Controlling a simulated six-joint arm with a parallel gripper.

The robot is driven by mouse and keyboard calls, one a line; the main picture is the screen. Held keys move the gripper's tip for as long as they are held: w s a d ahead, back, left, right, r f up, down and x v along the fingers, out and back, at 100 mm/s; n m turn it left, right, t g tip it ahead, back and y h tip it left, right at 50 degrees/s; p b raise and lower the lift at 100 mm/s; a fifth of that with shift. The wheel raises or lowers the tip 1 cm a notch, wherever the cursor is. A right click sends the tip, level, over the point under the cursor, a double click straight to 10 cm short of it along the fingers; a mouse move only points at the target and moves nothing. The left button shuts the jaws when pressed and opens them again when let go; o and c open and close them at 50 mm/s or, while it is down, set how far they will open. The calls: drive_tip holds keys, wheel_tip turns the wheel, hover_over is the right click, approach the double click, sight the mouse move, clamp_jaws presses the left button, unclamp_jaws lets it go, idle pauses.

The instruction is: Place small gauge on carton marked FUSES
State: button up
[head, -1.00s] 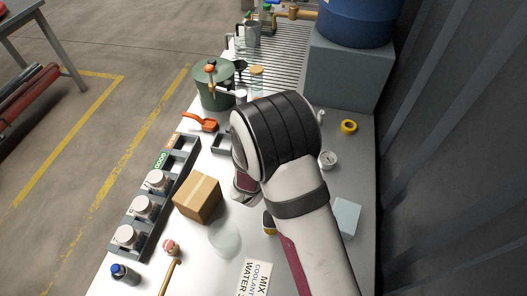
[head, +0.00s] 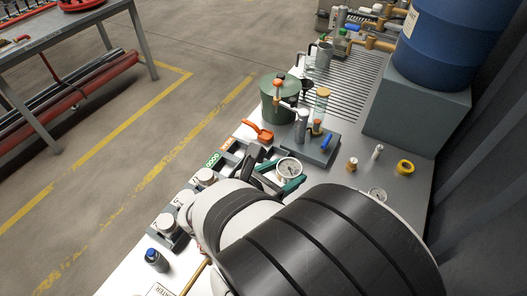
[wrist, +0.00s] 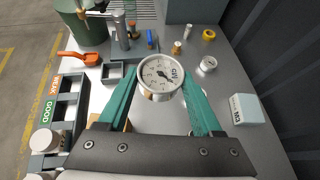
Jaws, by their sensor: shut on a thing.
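My gripper (wrist: 160,82) is shut on a gauge with a white round dial and brass below it. The held gauge (wrist: 160,72) faces up between the teal fingers, above the bench; it also shows in the head view (head: 290,169). A second white-dialled gauge (wrist: 208,64) lies on the bench beyond and to the right; the head view shows it beside my arm (head: 377,194). It looks smaller, but is farther off. A pale blue carton (wrist: 246,109) stands at right in the wrist view; its dark label is too small to read surely. My arm hides it in the head view.
A rack with WEAK and GOOD labels (wrist: 60,125) stands at left. A small grey tray (wrist: 113,73), an orange scoop (wrist: 80,57) and a green pot (wrist: 80,22) lie beyond. Yellow tape (wrist: 208,35) is at the back right. Bench surface around the pale carton is clear.

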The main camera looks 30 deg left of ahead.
drive_tip(key=s+a+f, duration=0.1)
drive_tip(key=a+f, duration=0.1)
drive_tip(key=a, duration=0.1)
drive_tip(key=s+a+f, duration=0.1)
drive_tip(key=a+f, duration=0.1)
drive_tip(key=a, duration=0.1)
drive_tip(key=s+a+f, duration=0.2)
drive_tip(key=a, duration=0.2)
drive_tip(key=shift+s+f, duration=0.1)
drive_tip(key=shift+f, duration=0.1)
drive_tip(key=shift+a+f, duration=0.15)
drive_tip(key=shift+f, duration=0.95)
drive_tip(key=shift+a+f, duration=0.15)
drive_tip(key=shift+f, duration=0.95)
drive_tip(key=shift+f, duration=0.1)
drive_tip(key=o, duration=1.5)
